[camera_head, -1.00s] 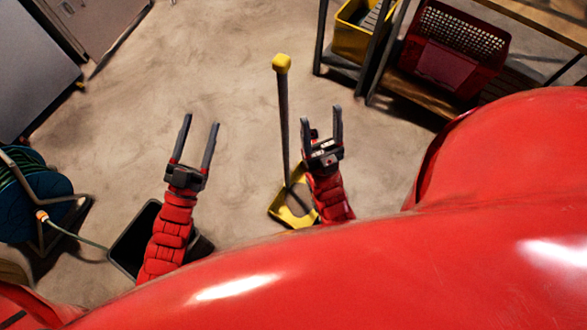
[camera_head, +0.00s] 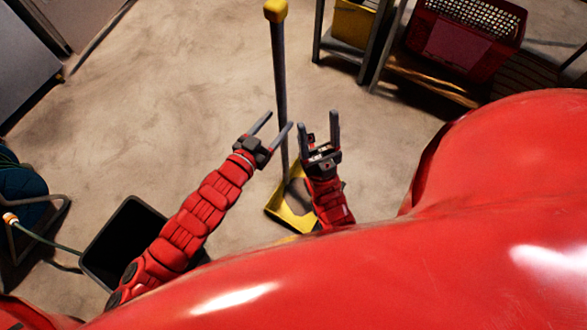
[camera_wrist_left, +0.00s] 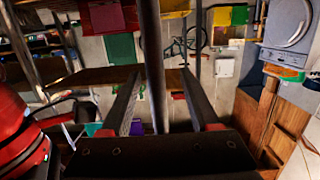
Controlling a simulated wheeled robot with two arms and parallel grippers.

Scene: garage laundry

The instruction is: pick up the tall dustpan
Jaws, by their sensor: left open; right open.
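The tall dustpan stands upright on the floor, with a yellow pan (camera_head: 284,212), a long dark handle (camera_head: 279,75) and a yellow grip at the top. My left gripper (camera_head: 276,121) is open, with its fingers beside the handle in the head view. In the left wrist view the handle (camera_wrist_left: 152,60) runs upright between the two open fingers (camera_wrist_left: 160,95); I cannot tell whether they touch it. My right gripper (camera_head: 319,128) is open and empty, just right of the handle. My right forearm hides part of the pan.
A dark bin (camera_head: 127,238) stands under my left arm. A hose reel (camera_head: 22,200) is at the left edge. A shelf with a yellow bin (camera_head: 352,24) and a red basket (camera_head: 466,38) stand at the upper right.

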